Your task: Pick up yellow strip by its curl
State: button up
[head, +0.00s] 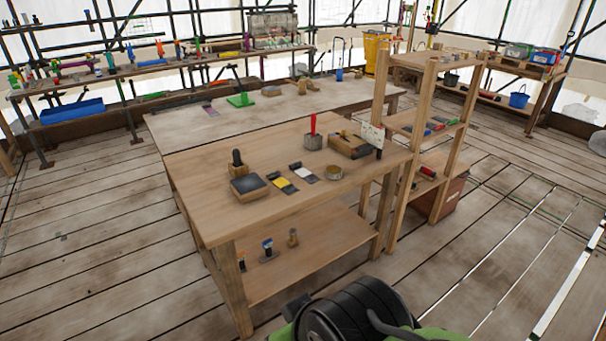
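The yellow strip (283,185) lies on the wooden workbench (340,206) near its front edge. It is small in the head view, with dark parts at its ends. I cannot make out its curl. A similar white strip (304,173) lies just to its right, also with dark parts. My gripper is not in view.
Left of the yellow strip is a dark-topped wooden block (249,187) with a black-handled tool. A round tin (333,173) is right of the strips. A shelf rack (430,115) adjoins at right; floor at left is clear.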

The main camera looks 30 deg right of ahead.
aim_at(274, 177)
jog(key=i+l+u, duration=0.4)
jog(key=l, duration=0.2)
jog(key=i+l+u, duration=0.4)
jog(key=l, duration=0.3)
jog(key=i+l+u, duration=0.2)
jog(key=l, duration=0.2)
jog(key=i+l+u, duration=0.2)
jog(key=l, duration=0.2)
jog(key=l+u, duration=0.2)
jog(key=l, duration=0.2)
jog(key=l+u, duration=0.2)
jog(key=l, duration=0.25)
